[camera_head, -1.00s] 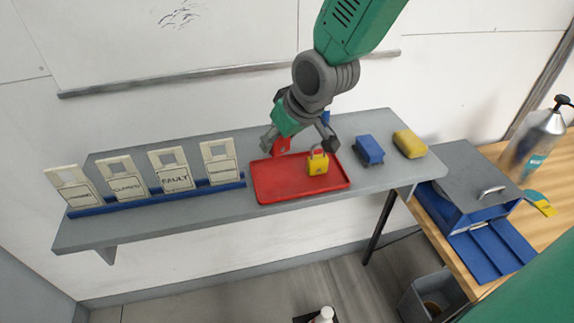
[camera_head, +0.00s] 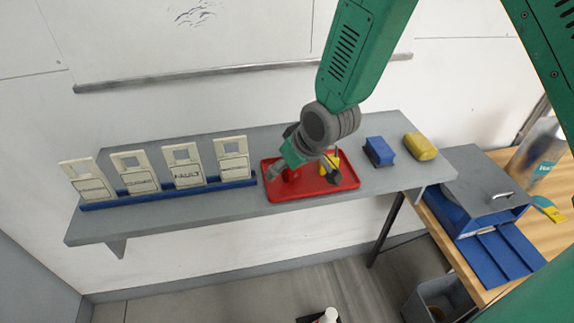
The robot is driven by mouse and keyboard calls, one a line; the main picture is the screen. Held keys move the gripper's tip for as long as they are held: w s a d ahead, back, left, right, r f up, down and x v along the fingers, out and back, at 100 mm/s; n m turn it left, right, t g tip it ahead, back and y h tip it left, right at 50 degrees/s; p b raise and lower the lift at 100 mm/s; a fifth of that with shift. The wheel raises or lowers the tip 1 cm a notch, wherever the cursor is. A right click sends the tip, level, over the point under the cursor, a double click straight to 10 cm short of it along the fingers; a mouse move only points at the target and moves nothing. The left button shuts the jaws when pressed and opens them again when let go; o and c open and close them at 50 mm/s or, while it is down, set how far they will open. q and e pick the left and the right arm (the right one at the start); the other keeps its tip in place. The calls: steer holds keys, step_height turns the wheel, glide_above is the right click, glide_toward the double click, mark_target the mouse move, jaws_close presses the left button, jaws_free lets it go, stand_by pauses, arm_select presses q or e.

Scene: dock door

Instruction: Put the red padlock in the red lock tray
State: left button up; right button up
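The red lock tray (camera_head: 345,187) lies on the grey shelf. My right gripper (camera_head: 300,176) reaches down over the tray from the top of the camera_head view. It appears shut on the red padlock (camera_head: 291,174), which shows as a small red piece beside the left finger, over the left half of the tray. The padlock is partly hidden, and red against red makes it unclear whether it touches the tray floor. A yellow padlock (camera_head: 329,162) is in the tray behind the right finger, partly hidden. My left gripper is out of view.
Several white tags stand in a blue rack (camera_head: 150,197) left of the tray. A blue block (camera_head: 380,151) and a yellow block (camera_head: 420,146) sit right of it. A wooden bench holds a grey-lidded blue box (camera_head: 475,190) and a bottle (camera_head: 540,150). A bin (camera_head: 437,297) stands below.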

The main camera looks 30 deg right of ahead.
steer(key=shift+a, duration=0.15)
steer(key=shift+d+r, duration=0.2)
steer(key=s+r, duration=0.1)
steer(key=s+d+r, duration=0.1)
steer(key=r, duration=0.1)
steer(key=s+d+r, duration=0.1)
steer(key=r, duration=0.1)
steer(key=shift+d, duration=0.25)
steer(key=shift+a+v, duration=0.2)
steer(key=shift+v, duration=2.55)
